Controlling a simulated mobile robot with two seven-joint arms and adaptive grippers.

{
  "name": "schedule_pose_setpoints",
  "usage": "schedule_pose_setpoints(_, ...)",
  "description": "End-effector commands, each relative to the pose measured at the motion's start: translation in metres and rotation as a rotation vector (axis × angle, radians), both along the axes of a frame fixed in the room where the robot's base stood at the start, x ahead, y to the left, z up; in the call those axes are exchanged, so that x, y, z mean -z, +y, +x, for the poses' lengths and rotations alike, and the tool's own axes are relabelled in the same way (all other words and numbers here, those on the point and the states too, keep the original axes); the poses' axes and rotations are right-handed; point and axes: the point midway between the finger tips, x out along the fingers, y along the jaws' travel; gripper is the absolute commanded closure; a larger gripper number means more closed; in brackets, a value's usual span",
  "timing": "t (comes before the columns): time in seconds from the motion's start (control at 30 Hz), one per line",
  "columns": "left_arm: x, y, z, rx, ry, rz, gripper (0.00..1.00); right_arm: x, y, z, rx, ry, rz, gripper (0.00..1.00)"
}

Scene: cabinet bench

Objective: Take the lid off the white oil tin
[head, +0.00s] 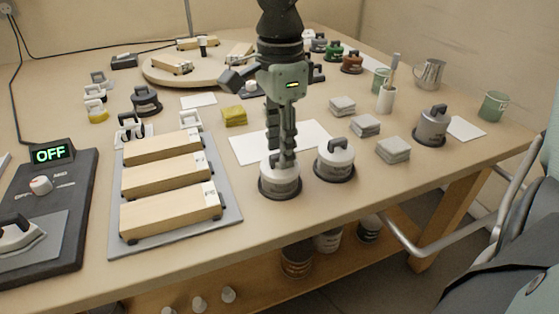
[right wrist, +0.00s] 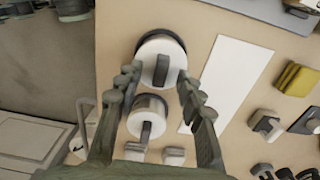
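A white tin (head: 280,184) with a dark base ring stands near the table's front edge. A second white tin (head: 335,163) with a dark handle stands just right of it. I cannot read which label says oil. My right gripper (head: 282,158) points down over the left tin, and its fingers hide that tin's handle in the head view. In the right wrist view my right gripper (right wrist: 158,80) is open, with the left tin's dark handle (right wrist: 162,70) between and slightly beyond the fingertips. The second tin (right wrist: 148,112) also shows there. My left gripper is not in view.
A tray with wooden blocks (head: 228,222) lies left of the tins. White paper (head: 312,130) lies behind them. Grey pads (head: 393,150) and a grey tin (head: 433,128) stand to the right. The table edge is close in front.

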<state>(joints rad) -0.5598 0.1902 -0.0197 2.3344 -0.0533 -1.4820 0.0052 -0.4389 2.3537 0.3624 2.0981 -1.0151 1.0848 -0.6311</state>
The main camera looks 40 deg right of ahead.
Motion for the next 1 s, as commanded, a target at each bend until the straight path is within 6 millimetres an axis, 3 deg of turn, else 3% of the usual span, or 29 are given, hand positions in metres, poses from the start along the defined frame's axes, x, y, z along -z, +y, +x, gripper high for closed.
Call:
schedule_pose_setpoints(0.1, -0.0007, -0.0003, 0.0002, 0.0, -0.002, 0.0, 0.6, 0.0093, 0.0001, -0.0003, 0.001, 0.001, 0.0, 0.62)
schedule_pose_setpoints(0.33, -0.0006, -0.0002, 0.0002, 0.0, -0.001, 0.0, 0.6, 0.0099, 0.0001, 0.0, 0.001, -0.001, 0.001, 0.62)
schedule_pose_setpoints(0.63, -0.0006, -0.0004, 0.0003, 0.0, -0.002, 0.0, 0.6, 0.0096, 0.0001, 0.0, 0.001, 0.0, 0.001, 0.99)
schedule_pose_setpoints(1.0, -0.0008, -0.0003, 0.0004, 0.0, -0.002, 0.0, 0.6, 0.007, 0.0001, 0.0002, 0.001, -0.001, 0.002, 1.0)
